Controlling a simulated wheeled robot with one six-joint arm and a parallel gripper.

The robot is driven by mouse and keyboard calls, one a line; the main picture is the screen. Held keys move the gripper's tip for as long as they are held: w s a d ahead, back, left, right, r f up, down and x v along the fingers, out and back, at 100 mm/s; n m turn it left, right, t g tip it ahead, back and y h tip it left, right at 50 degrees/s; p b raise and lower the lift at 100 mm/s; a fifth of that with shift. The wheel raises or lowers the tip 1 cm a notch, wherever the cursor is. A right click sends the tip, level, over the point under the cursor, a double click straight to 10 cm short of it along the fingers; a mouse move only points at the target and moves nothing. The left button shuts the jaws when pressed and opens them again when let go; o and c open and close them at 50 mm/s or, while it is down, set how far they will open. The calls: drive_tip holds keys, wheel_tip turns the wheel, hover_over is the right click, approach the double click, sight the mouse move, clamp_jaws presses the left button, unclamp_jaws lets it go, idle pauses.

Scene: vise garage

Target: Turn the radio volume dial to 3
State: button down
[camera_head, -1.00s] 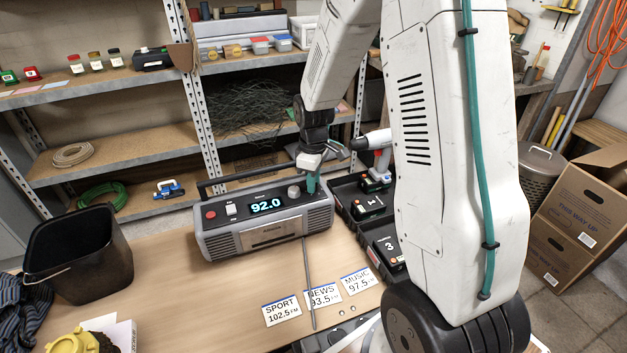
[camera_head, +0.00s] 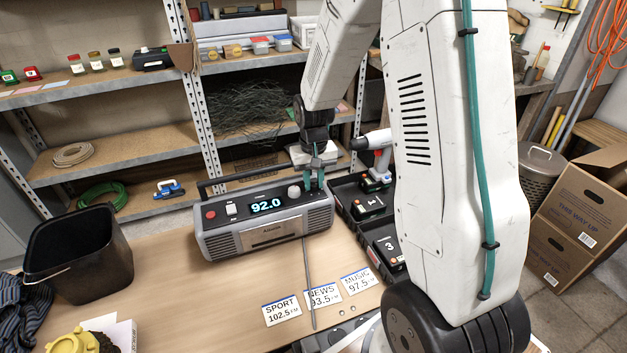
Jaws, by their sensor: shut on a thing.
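The grey radio (camera_head: 268,222) stands upright on the wooden table, and its display reads 92.0. A pale round knob (camera_head: 294,191) sits on its top panel, to the right of the display. My gripper (camera_head: 314,184) points down at the right end of that panel, just right of the pale knob and apart from it. Its fingers are shut on a small dial there, which they almost wholly hide. The dial's marks and setting are too small and covered to read.
A black bin (camera_head: 80,255) stands left of the radio. A black tray (camera_head: 347,212) with numbered battery packs and a drill lies close on the right. Station cards (camera_head: 323,297) and a thin antenna-like rod lie in front. Shelves stand behind.

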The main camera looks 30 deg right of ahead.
sight(313, 184)
drive_tip(key=m, duration=0.4)
drive_tip(key=shift+r+m, duration=0.1)
drive_tip(key=shift+m, duration=2.5)
drive_tip(key=c, duration=1.2)
unclamp_jaws()
drive_tip(key=shift+c, duration=0.2)
wheel_tip(313, 184, up, 8)
drive_tip(key=shift+f, duration=0.1)
